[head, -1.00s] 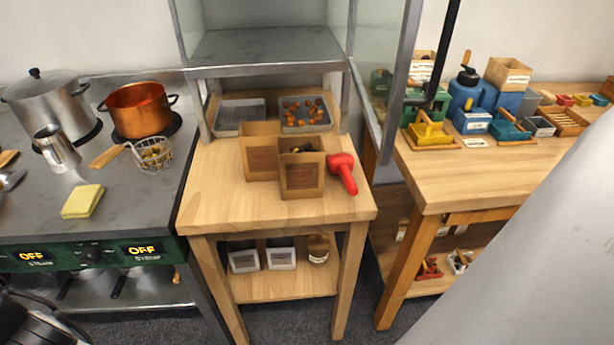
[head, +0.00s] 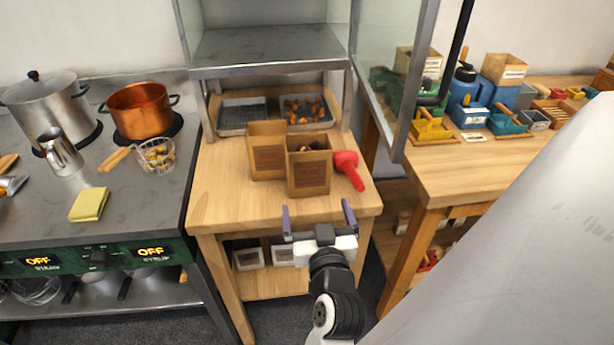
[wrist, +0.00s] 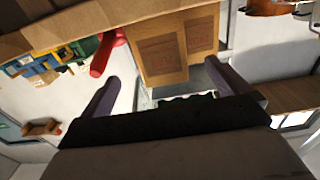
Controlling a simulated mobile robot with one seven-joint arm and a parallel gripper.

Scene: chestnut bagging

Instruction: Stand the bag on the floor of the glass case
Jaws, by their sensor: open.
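Two open brown paper bags stand upright on the wooden table. The front right bag (head: 309,174) has dark contents at its mouth; the left bag (head: 267,160) is just behind it. Both also show in the wrist view, the front one (wrist: 159,58) nearer the red scoop and the other (wrist: 201,34) beside it. The glass case (head: 268,46) is above the back of the table, its bare grey floor visible and its glass door (head: 402,80) swung open to the right. My gripper (head: 317,211) is open and empty at the table's front edge, apart from the bags.
A red scoop (head: 349,171) lies right of the front bag. Two trays sit beneath the case, the left one bare (head: 242,118) and the right one holding chestnuts (head: 308,126). A stove with pots (head: 143,112) stands left. The table's front left is clear.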

